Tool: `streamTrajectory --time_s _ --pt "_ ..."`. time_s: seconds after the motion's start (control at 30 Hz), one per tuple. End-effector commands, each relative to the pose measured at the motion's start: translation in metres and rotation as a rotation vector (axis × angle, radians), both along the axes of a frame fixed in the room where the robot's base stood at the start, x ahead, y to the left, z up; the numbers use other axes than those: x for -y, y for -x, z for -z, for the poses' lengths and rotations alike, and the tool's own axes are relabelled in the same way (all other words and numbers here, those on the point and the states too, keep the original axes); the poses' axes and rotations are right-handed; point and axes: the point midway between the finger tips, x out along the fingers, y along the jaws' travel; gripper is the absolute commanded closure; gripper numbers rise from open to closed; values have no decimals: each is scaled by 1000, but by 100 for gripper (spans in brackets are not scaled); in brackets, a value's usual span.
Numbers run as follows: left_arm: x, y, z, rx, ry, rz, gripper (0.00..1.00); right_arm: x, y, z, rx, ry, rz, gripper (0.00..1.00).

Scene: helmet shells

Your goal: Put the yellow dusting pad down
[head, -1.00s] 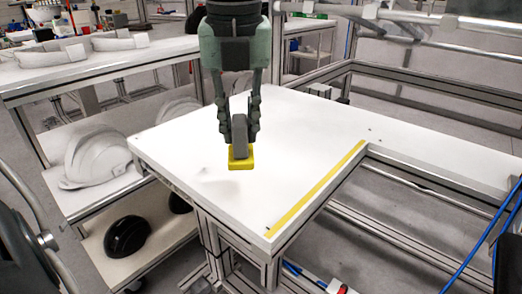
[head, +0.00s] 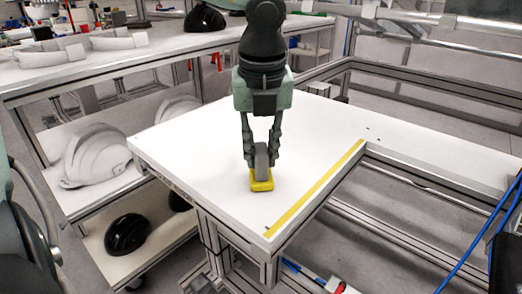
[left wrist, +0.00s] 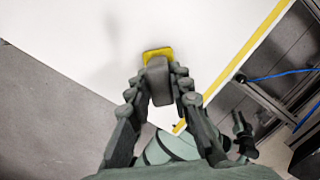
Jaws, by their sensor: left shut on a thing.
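The yellow dusting pad (head: 262,184) has a grey block-like handle (head: 261,162) on top. My left gripper (head: 262,158) comes down from above, its two fingers shut on the handle. The pad is low over the white table top (head: 205,150), left of the yellow edge strip. It is touching the surface or very close to it; I cannot tell which. In the left wrist view the pad (left wrist: 157,53) shows beyond the handle (left wrist: 158,82), which sits between the fingers (left wrist: 157,88). My right gripper is not in view.
A yellow strip (head: 315,190) runs along the table's inner edge. The table top around the pad is clear. White helmet shells (head: 100,157) and a black one (head: 127,235) sit on shelves at the left. Blue cables (head: 487,235) hang at the right.

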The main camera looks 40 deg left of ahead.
Motion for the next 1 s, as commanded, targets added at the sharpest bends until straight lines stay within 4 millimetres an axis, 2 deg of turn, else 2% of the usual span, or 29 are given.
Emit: streamTrajectory --time_s 0.3,0.33,0.5,0.87,0.97,1.0 --pt "0 0 3 0 -1 0 100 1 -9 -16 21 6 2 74" --pt "0 0 3 -1 -1 0 79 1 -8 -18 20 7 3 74" --pt "0 0 2 -1 -1 0 59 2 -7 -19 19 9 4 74" --pt "0 0 0 -1 -1 0 59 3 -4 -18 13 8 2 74" --pt "0 0 -6 2 -1 0 59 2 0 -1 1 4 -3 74" --pt "1 0 -13 6 -2 -1 59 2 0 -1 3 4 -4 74"
